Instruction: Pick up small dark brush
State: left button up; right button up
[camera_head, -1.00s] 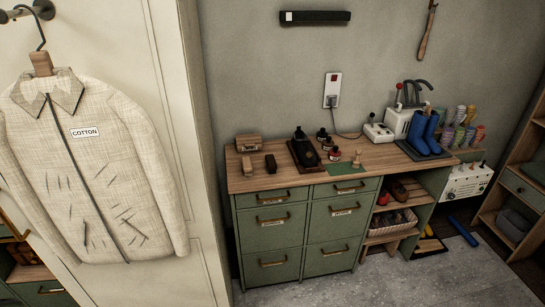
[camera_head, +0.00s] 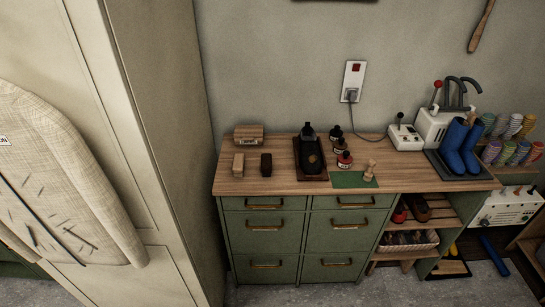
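Two small brushes stand side by side near the left end of the wooden counter top (camera_head: 290,184). The small dark brush (camera_head: 266,165) is a dark brown block, just right of a lighter tan brush (camera_head: 238,164). A gap separates the two. The dark brush is left of a dark tray (camera_head: 312,174) and apart from it. Neither of my grippers shows in the head view.
Behind the brushes is a wooden box (camera_head: 248,135). Small bottles (camera_head: 344,160), a green mat (camera_head: 352,181), a white machine (camera_head: 405,138) and blue boots (camera_head: 459,150) occupy the right. A tall cabinet (camera_head: 160,120) stands left of the counter.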

aim_at(267, 158)
jog(key=i+l, duration=0.2)
jog(key=i+l+u, duration=0.15)
jog(key=l, duration=0.3)
jog(key=i+l, duration=0.25)
jog(key=l+u, duration=0.05)
